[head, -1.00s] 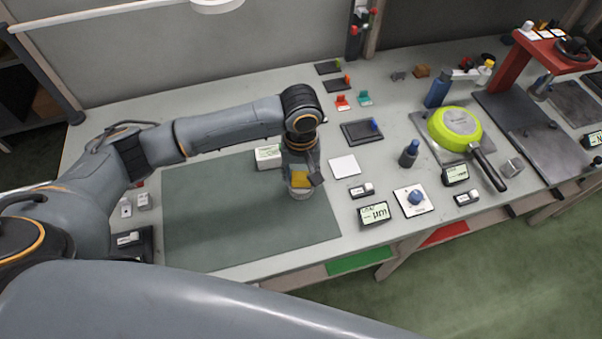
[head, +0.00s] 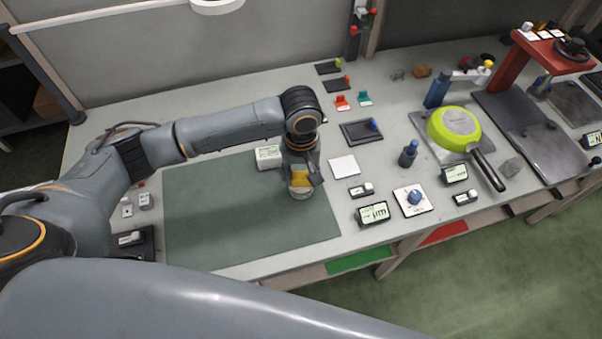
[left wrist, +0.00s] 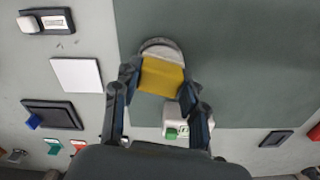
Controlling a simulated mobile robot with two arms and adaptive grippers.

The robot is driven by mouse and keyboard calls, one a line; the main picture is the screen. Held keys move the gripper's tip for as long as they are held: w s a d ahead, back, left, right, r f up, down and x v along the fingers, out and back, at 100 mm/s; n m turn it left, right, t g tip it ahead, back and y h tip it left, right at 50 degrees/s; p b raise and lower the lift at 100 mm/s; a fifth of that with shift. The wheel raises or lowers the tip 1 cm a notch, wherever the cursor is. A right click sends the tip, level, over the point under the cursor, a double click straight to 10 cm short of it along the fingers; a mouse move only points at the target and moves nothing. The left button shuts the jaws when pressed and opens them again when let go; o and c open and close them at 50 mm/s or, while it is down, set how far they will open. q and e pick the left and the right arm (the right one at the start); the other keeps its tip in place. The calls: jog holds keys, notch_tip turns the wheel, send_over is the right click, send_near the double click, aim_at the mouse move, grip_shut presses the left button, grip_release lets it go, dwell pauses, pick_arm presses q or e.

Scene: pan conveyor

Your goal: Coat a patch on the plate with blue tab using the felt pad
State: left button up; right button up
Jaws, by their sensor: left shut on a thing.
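The plate with the blue tab (head: 358,134) is a dark rectangle lying flat on the bench, right of the green mat. It also shows at the left of the left wrist view (left wrist: 58,114), with its blue tab (left wrist: 33,121) at one corner. My left gripper (head: 303,183) is shut on a yellow block (left wrist: 160,77), which I take to be the felt pad. A round grey-white rim (left wrist: 161,47) shows at the pad's far side; I cannot tell whether they touch. Both are over the mat's right part, apart from the plate. My right gripper is out of view.
A white square (head: 344,166) lies between the mat (head: 235,210) and several small meters and switches. A blue bottle (head: 408,155) and a green pan (head: 455,128) stand farther right. Plates with green (head: 328,69) and red (head: 338,86) tabs lie at the back.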

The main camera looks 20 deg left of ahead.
aim_at(301, 175)
pick_arm(q)
jog(key=shift+s+f+p, duration=0.15)
jog(key=shift+p, duration=0.15)
dwell(1.2)
notch_tip(301, 175, up, 7)
jog(key=p, duration=0.9)
jog(key=shift+p, duration=0.3)
dwell(0.6)
